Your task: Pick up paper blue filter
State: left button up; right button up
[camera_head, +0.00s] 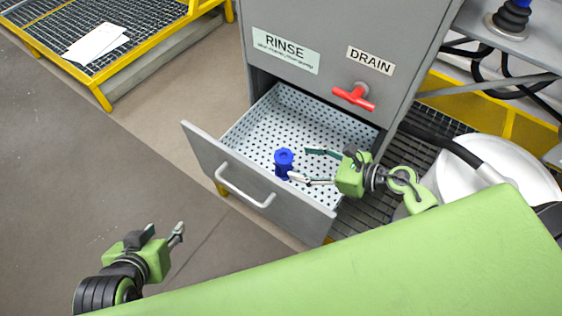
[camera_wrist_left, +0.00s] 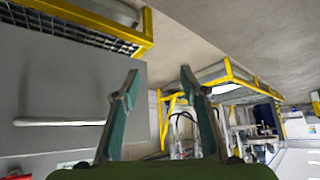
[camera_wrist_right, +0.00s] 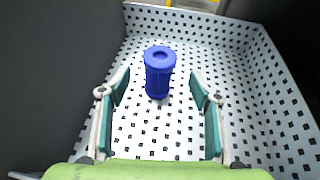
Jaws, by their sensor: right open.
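The blue filter (camera_head: 283,163) is a small ribbed cylinder with a wider top and a hole in it. It stands upright in the open perforated drawer (camera_head: 258,117). My right gripper (camera_head: 300,166) is open inside the drawer, to the right of the filter. In the right wrist view the filter (camera_wrist_right: 158,72) stands ahead, between and slightly beyond the fingertips of my right gripper (camera_wrist_right: 160,92), apart from both. My left gripper (camera_head: 166,232) is outside the drawer at lower left. In the left wrist view the fingers of my left gripper (camera_wrist_left: 160,80) are spread and empty.
The drawer's front panel with a handle (camera_head: 245,187) stands between the filter and the floor. A red drain valve (camera_head: 354,96) sticks out above the drawer. A white drum (camera_head: 490,170) is at right. Papers (camera_head: 96,44) lie on a grated platform.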

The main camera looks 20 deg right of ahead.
aim_at(285, 159)
jog(key=b+x, duration=0.1)
jog(key=x, duration=0.5)
jog(key=shift+w+a+f, duration=0.15)
jog(key=shift+w+a, duration=0.05)
jog(key=shift+a, duration=0.1)
pick_arm(q)
jog(key=w+d+r+t+h, duration=0.1)
jog(key=w+d+r+t, duration=0.1)
jog(key=w+r+t, duration=0.1)
jog(key=shift+w+r, duration=0.7)
jog(key=shift+w, duration=0.4)
pick_arm(e)
jog(key=shift+c, duration=0.5)
jog(key=c, duration=1.1)
